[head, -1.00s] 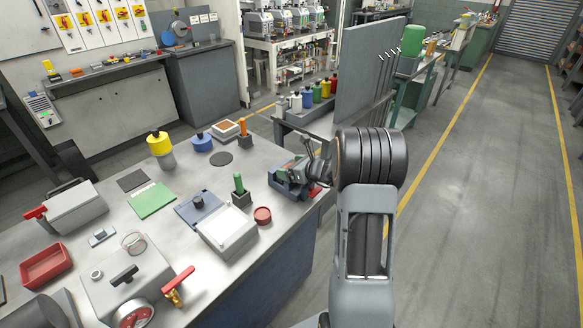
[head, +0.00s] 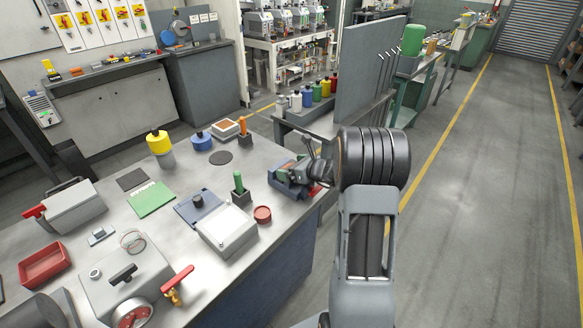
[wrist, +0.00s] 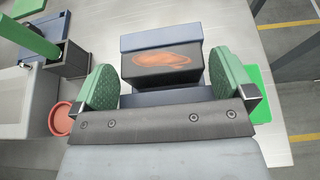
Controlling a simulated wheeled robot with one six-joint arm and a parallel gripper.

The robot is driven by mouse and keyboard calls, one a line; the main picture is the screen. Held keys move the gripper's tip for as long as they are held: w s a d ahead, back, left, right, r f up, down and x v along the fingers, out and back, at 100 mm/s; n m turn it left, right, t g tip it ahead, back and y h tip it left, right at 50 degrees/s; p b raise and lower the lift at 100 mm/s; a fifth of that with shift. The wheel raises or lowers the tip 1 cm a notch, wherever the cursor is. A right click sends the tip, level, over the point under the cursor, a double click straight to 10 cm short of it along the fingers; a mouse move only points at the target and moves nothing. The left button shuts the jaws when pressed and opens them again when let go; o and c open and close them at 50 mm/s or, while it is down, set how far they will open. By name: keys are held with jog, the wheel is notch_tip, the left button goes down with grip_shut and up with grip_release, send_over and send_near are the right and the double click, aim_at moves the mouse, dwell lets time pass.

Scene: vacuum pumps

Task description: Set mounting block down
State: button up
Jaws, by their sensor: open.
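The mounting block appears to be the dark blue-grey block with an orange patch on its face, seen in the wrist view (wrist: 165,68). It also shows in the head view near the bench's right edge (head: 284,184), partly hidden by my gripper. My gripper (wrist: 164,84) is open, with one green pad on each side of the block. The pads are very close to its sides; I cannot tell whether they touch. The block appears to rest on the bench, though its underside is hidden.
The grey bench (head: 270,216) ends just right of the block. A red round dish (head: 262,214) and a dark holder with a green handle (head: 239,184) stand to its left. A black holder with an orange handle (head: 243,130) is behind. A green piece (wrist: 259,92) lies beside the right pad.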

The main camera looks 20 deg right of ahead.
jog(key=b+v, duration=0.1)
jog(key=v, duration=1.2)
jog(key=shift+s+d, duration=0.15)
jog(key=shift+c, duration=0.2)
grip_shut()
dwell(0.5)
dwell(0.6)
